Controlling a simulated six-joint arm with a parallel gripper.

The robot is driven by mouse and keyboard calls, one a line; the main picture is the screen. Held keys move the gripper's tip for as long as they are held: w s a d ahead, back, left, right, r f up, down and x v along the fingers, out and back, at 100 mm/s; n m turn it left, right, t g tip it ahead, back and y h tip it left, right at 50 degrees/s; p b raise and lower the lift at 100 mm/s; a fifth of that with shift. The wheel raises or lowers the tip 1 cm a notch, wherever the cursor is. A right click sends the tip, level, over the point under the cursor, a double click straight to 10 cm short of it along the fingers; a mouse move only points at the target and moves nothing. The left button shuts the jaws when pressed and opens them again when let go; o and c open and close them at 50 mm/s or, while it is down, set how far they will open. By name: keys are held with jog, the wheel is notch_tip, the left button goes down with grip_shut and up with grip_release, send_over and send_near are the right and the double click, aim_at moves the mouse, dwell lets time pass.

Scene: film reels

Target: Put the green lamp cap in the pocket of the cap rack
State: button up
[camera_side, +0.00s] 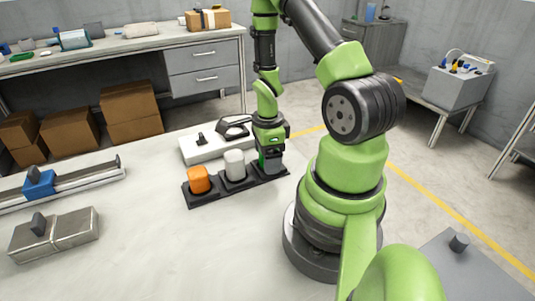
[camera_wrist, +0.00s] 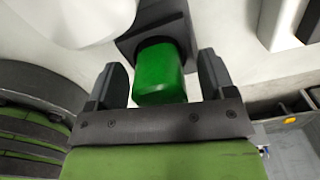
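The green lamp cap (camera_wrist: 160,75) stands at the right-hand end of the dark cap rack (camera_side: 208,199), under my gripper. In the side view only a sliver of the cap (camera_side: 262,160) shows; my gripper hides the rest. My gripper (camera_side: 270,160) points down over that end of the rack. In the wrist view its fingers (camera_wrist: 163,84) are apart on either side of the cap, with a gap on both sides. How deep the cap sits in its pocket is hidden. An orange cap (camera_side: 199,180) and a white cap (camera_side: 235,164) fill the other places.
A pale tray with a dark-handled tool (camera_side: 233,128) lies close behind the rack. A rail with a blue slider (camera_side: 39,184) and a metal block (camera_side: 54,235) are at the left of the table. The table front (camera_side: 190,265) is clear.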

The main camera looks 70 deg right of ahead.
jog(key=shift+r, duration=0.15)
notch_tip(320, 180, up, 12)
jog(key=shift+f, duration=0.1)
jog(key=w+a+r+n+t, duration=0.2)
jog(key=a+r+n+t, duration=0.2)
jog(key=a+r+n, duration=0.65)
jog(key=s+a+r+n+t+y, duration=0.2)
jog(key=s+a+r+n, duration=0.3)
jog(key=n, duration=0.9)
jog(key=a+r+t, duration=0.1)
jog(key=a, duration=0.1)
jog(key=shift+a+r+n, duration=0.2)
jog(key=shift+a+n, duration=0.15)
